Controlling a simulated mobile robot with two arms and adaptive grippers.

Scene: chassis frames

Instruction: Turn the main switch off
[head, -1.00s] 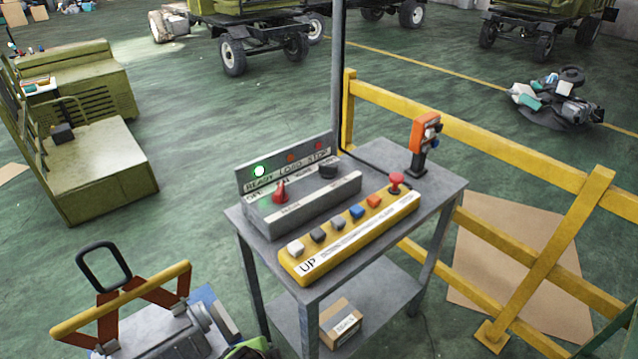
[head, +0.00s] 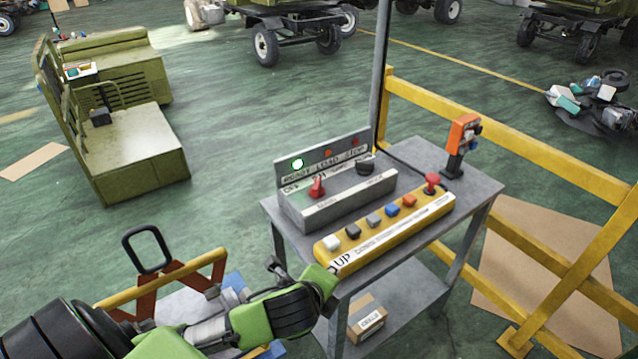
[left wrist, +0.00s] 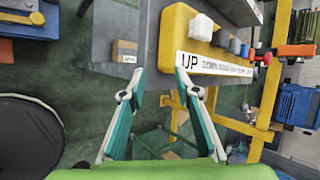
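The grey control box (head: 335,200) stands on the metal cart, with a red switch handle (head: 317,186) on its left part. Small OFF and ON labels sit behind the handle; I cannot tell which one it points to. A green light (head: 298,164) glows on the panel above READY. My left arm reaches in from the lower left, its hand low beside the cart's front left corner, apart from the switch. In the left wrist view my left gripper (left wrist: 162,84) is open and empty, its fingers apart below the yellow button box. My right gripper is not in view.
A yellow button box (head: 385,233) lies along the cart's front edge. A black knob (head: 365,166) sits right of the red handle. An orange control unit (head: 463,135) stands at the cart's right corner. A post and yellow railing (head: 480,115) are behind. A carton (head: 366,318) is below.

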